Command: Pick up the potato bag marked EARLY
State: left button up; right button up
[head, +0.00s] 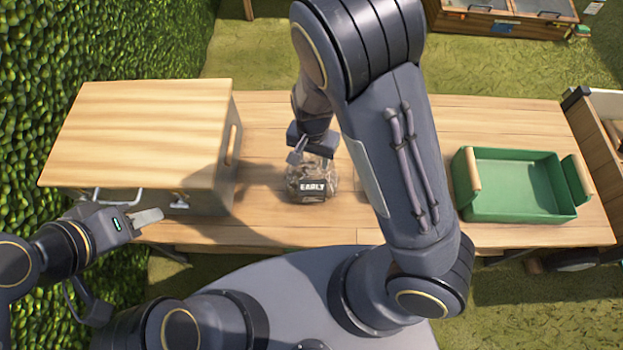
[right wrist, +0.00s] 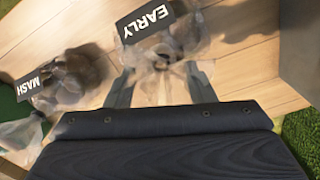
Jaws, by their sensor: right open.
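The potato bag marked EARLY (head: 312,182), a clear bag with a black label, stands on the wooden table. My right gripper (head: 308,156) is just above it, open and pointing down. In the right wrist view the EARLY bag (right wrist: 150,24) lies ahead of and partly between the two spread fingers (right wrist: 161,82); I cannot tell whether they touch it. A second bag marked MASH (right wrist: 72,80) lies to the left in that view; in the head view it does not show. My left gripper (head: 147,217) is at the table's front left; its opening is unclear.
A wooden-topped cabinet (head: 145,125) with metal handles stands on the left of the table (head: 262,220). A green tray (head: 515,185) with wooden handles sits on the right, looking empty. A hedge (head: 40,60) borders the left side.

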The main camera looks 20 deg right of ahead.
aim_at(312, 175)
notch_tip(312, 175, down, 4)
jog(key=shift+a+f, duration=0.15)
jog(key=shift+f, duration=0.05)
jog(key=shift+c, duration=0.2)
grip_shut()
jog(key=shift+r, duration=0.1)
